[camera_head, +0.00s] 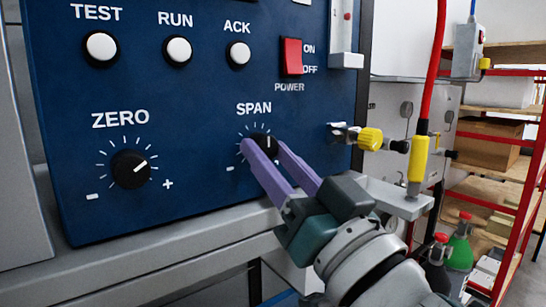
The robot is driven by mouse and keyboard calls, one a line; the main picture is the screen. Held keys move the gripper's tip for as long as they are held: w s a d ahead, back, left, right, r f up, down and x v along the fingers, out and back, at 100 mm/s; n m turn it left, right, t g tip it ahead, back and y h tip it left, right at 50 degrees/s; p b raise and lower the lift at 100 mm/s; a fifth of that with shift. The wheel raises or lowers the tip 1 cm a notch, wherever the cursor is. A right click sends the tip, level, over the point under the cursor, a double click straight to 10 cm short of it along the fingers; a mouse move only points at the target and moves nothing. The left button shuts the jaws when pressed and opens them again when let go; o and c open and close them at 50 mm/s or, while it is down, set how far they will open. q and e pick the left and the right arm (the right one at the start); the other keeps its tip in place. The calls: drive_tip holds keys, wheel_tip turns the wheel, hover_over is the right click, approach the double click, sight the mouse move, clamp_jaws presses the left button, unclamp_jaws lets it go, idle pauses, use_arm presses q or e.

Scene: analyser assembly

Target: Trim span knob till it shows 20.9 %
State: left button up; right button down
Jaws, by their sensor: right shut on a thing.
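The span knob (266,143) is a small black dial with white tick marks around it, under the SPAN label on the blue panel (200,205). My right gripper (262,147) comes in from the lower right, and its two purple fingers are shut on the span knob, one on each side. The fingers hide part of the knob and its lower scale. No readout with a percentage shows in this view. My left gripper is not in view.
The zero knob (130,169) is to the left. White TEST (101,47), RUN (178,51) and ACK (238,54) buttons and a red power switch (292,57) sit above. A yellow valve knob (370,139) and red hose (434,65) are close on the right.

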drive_tip(key=shift+n+y, duration=0.3)
drive_tip(key=n, duration=0.2)
drive_tip(key=n+g+y+b, duration=0.1)
drive_tip(key=n, duration=0.1)
drive_tip(key=shift+w+d+f+g+y, duration=0.1)
drive_tip(key=shift+d+g+y, duration=0.05)
drive_tip(key=shift+g+y, duration=0.15)
drive_tip(key=n+g+y, duration=0.1)
drive_tip(key=n, duration=0.1)
drive_tip(key=n+g+b, duration=0.1)
drive_tip(key=n, duration=0.2)
drive_tip(key=shift+w+d+y, duration=0.1)
drive_tip(key=shift+y, duration=0.3)
drive_tip(key=n+g, duration=0.1)
drive_tip(key=n, duration=0.1)
drive_tip(key=n+g+y, duration=0.1)
drive_tip(key=n, duration=0.2)
drive_tip(key=shift+d+r, duration=0.1)
drive_tip(key=shift+r, duration=0.1)
drive_tip(key=shift+w+r+n+g+p, duration=0.15)
drive_tip(key=shift+n+g, duration=0.45)
drive_tip(key=shift+n, duration=0.6)
drive_tip(key=shift+s+f+n+g+p, duration=0.15)
drive_tip(key=shift+n+g, duration=0.45)
drive_tip(key=shift+n, duration=0.6)
drive_tip(key=shift+w+r, duration=0.1)
drive_tip(key=c, duration=0.5)
unclamp_jaws()
